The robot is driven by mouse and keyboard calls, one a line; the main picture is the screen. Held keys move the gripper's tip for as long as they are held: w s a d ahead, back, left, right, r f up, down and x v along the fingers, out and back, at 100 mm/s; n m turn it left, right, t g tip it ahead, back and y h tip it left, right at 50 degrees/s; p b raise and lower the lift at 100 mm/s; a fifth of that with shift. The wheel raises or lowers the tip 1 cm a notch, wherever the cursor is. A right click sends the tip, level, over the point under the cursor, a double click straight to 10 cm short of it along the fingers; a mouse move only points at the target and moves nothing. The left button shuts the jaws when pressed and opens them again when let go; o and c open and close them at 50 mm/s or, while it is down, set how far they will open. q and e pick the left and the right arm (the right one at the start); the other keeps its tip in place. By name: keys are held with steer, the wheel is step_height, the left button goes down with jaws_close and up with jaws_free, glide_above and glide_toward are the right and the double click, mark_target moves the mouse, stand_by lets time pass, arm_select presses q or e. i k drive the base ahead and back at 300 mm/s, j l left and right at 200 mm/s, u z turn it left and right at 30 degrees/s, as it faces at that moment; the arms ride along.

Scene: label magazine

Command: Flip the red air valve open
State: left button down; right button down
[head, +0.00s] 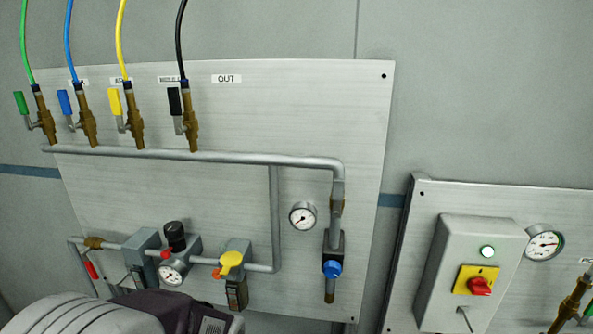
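A valve with a red lever (90,268) sits at the lower left of the large metal panel, at the left end of the lower pipe. Its lever hangs down and slightly to the right from a brass body (93,243), across the line of the pipe. A grey and dark part of my own arm covers the bottom left of the view, just below this valve. I see no gripper fingers of either hand, and nothing touches the red lever.
Right of the valve are a grey unit (146,243), a small gauge (172,272) and a yellow knob (230,261). Several lever valves with coloured hoses line the top. A second panel at right bears a red switch (480,287). The panel's middle (190,195) is clear.

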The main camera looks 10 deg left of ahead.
mark_target(89, 265)
steer(key=u, duration=1.95)
steer(key=i+j+u, duration=0.25)
steer(key=j+u, duration=0.2)
steer(key=i+j+u, duration=0.25)
steer(key=u, duration=0.25)
